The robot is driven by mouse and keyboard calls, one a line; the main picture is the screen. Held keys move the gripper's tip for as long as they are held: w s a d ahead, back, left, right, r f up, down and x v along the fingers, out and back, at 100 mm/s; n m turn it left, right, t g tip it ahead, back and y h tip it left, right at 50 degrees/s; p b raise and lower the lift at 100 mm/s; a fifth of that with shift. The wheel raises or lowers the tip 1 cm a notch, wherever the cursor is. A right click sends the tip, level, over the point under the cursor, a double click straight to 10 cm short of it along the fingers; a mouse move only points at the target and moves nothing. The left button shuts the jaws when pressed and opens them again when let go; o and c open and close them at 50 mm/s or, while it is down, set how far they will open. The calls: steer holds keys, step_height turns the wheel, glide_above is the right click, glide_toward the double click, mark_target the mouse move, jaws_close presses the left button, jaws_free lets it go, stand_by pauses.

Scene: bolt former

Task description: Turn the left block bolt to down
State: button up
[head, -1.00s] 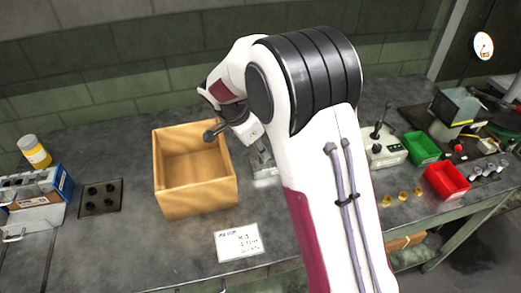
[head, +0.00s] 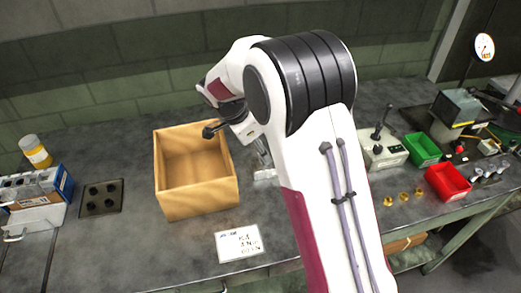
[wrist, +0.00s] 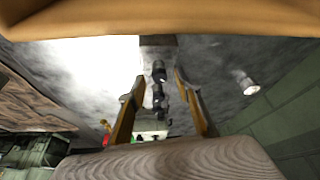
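A pale metal block (head: 265,174) stands on the bench just right of the wooden box, partly hidden behind my arm. In the wrist view a grey block (wrist: 158,42) shows near the top middle, with dark knob-like parts (wrist: 158,74) in line below it; their exact orientation is unclear. My gripper (wrist: 160,86) has its two fingers apart, one on each side of these dark parts, with no visible contact. In the head view the gripper's fingers are mostly hidden by my wrist and arm. I cannot tell which part is the left block bolt.
The open wooden box (head: 207,201) is close left of my wrist; its edge crosses the wrist view's top (wrist: 160,20). A white card (head: 239,243) lies in front. Right are a joystick box (head: 384,150), green bin (head: 422,148) and red bin (head: 449,181). Bench left of the box is partly clear.

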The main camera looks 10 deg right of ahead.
steer(key=shift+n, duration=0.3)
steer(key=shift+s+d+n+t+y, duration=0.15)
steer(key=shift+n+t, duration=0.2)
steer(key=shift+n, duration=0.55)
steer(key=shift+s+a+n+t+y, duration=0.1)
steer(key=shift+n+t+y, duration=0.15)
steer(key=shift+n, duration=0.65)
steer(key=shift+s+d+n+t+y, duration=0.1)
steer(key=shift+n+t, duration=0.3)
steer(key=shift+n, duration=0.5)
steer(key=shift+d+n+t+y, duration=0.15)
steer(key=shift+n+t+y, duration=0.35)
steer(key=shift+n, duration=1.1)
steer(key=shift+n+y, duration=0.5)
steer(key=shift+n, duration=0.9)
steer(key=shift+d+n+y, duration=0.2)
steer(key=shift+n+y, duration=0.4)
steer(key=shift+n, duration=0.95)
steer(key=shift+d+n+y, duration=0.15)
steer(key=shift+n+y, duration=0.45)
steer(key=shift+n, duration=0.95)
steer(key=shift+d+n+y, duration=0.15)
steer(key=shift+n+y, duration=0.65)
steer(key=shift+n, duration=1.4)
